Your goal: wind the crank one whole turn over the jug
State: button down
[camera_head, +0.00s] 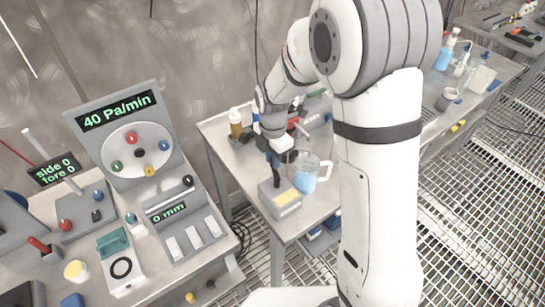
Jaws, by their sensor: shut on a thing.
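A clear jug (306,180) with a white handle and pale blue contents stands on the middle table. A small grey box (285,206) with a yellow label stands just in front and to the left of it, near the table's edge. My gripper (275,168) reaches down above the back of this box, left of the jug's rim. Its dark fingers are shut on what appears to be the crank's handle. The crank itself is mostly hidden by the fingers and wrist, so its angle cannot be told.
Red-handled items lie partly behind my arm. A left bench (205,267) carries a dial panel (127,135) reading 40 Pa/min, and controls. Grating floor lies between.

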jog(key=shift+d+f+m, duration=0.1)
jog(key=shift+d+m, duration=0.2)
jog(key=shift+d, duration=0.05)
jog(key=shift+d+m+b, duration=0.3)
jog(key=shift+m+b, duration=0.2)
jog(key=shift+m, duration=0.4)
jog(key=shift+s+d+m+b, duration=0.1)
jog(key=shift+d+m+b, duration=0.2)
jog(key=shift+m, duration=0.6)
jog(key=shift+s+d+m+b, duration=0.15)
jog(key=shift+d+m, duration=0.25)
jog(key=shift+m, duration=0.5)
jog(key=c, duration=1.3)
grip_release()
jog(key=shift+w, duration=0.1)
jog(key=shift+r+b, duration=0.3)
jog(key=shift+r, duration=3.65)
